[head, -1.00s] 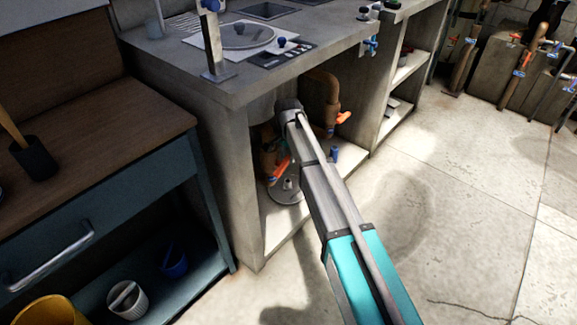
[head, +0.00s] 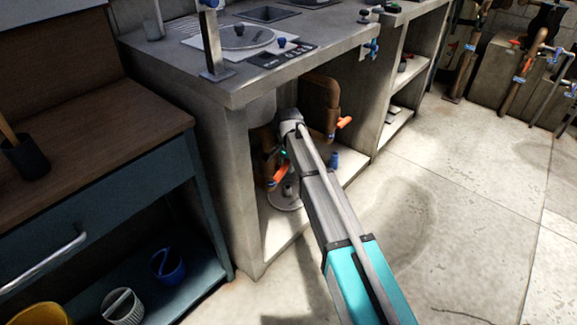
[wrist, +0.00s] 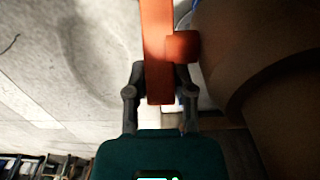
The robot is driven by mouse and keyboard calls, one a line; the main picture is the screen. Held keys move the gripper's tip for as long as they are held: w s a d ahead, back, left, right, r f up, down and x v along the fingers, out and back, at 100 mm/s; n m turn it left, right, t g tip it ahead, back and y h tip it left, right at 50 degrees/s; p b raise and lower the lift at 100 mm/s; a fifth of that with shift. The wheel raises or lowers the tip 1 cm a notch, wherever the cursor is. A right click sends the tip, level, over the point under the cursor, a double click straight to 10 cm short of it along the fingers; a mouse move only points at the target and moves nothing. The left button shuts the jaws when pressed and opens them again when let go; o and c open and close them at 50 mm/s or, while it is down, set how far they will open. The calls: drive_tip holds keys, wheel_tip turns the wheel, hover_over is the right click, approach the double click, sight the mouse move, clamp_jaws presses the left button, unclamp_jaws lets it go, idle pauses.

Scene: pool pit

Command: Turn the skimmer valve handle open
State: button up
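A long orange valve handle (wrist: 158,50) with a short orange stub runs down between the two fingers of my gripper (wrist: 159,80) in the wrist view. The fingers are close on both sides of it; whether both press on it I cannot tell. In the head view the handle (head: 278,178) shows low inside the counter's open bay, beside a brown pipe. My gripper's fingertips are hidden there behind the wrist. A second orange handle (head: 344,122) sits on the right brown pipe (head: 329,95), apart from my gripper. No label shows which one is the skimmer valve.
The concrete counter (head: 238,88) overhangs the bay, and its left side wall stands close to my arm. A round grey base (head: 284,198) and a small blue item (head: 334,159) are in the bay. Open floor (head: 440,200) lies to the right.

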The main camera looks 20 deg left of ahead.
clamp_jaws()
drive_tip(key=shift+s, duration=0.1)
drive_tip(key=shift+s+r+t+h, duration=0.15)
drive_tip(key=shift+t+h, duration=0.15)
drive_tip(key=shift+t, duration=0.3)
drive_tip(key=shift+r+t+h, duration=0.15)
drive_tip(key=shift+t+h, duration=0.15)
drive_tip(key=shift+t, duration=0.5)
drive_tip(key=shift+o, duration=1.8)
unclamp_jaws()
